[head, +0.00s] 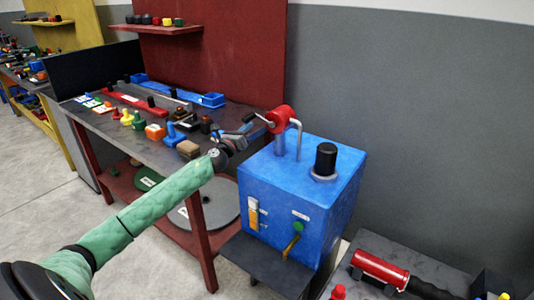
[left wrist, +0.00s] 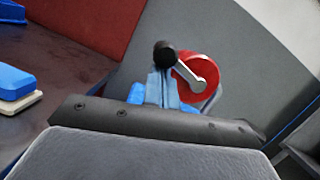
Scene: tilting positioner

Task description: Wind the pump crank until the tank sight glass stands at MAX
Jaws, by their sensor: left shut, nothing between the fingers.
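The blue tank (head: 262,187) stands right of the workbench. Its pump has a red round housing (head: 281,119) on top, with a grey crank arm (left wrist: 189,77) ending in a black knob (left wrist: 165,53). My left gripper (head: 247,128) is beside the crank, left of the housing. In the left wrist view its blue fingers (left wrist: 163,88) are together and empty, with the knob just beyond their tips; I cannot tell whether they touch it. The sight glass (head: 253,214) on the tank front is orange over most of its height, pale at the top. Its marks are too small to read. My right gripper is out of view.
A black cap (head: 325,160) stands on the tank top beside a grey bent pipe (head: 297,138). A green knob (head: 298,227) and brass spout (head: 291,246) are on its front. The workbench (head: 110,122) holds several small parts. A red cylinder (head: 379,270) lies at front right.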

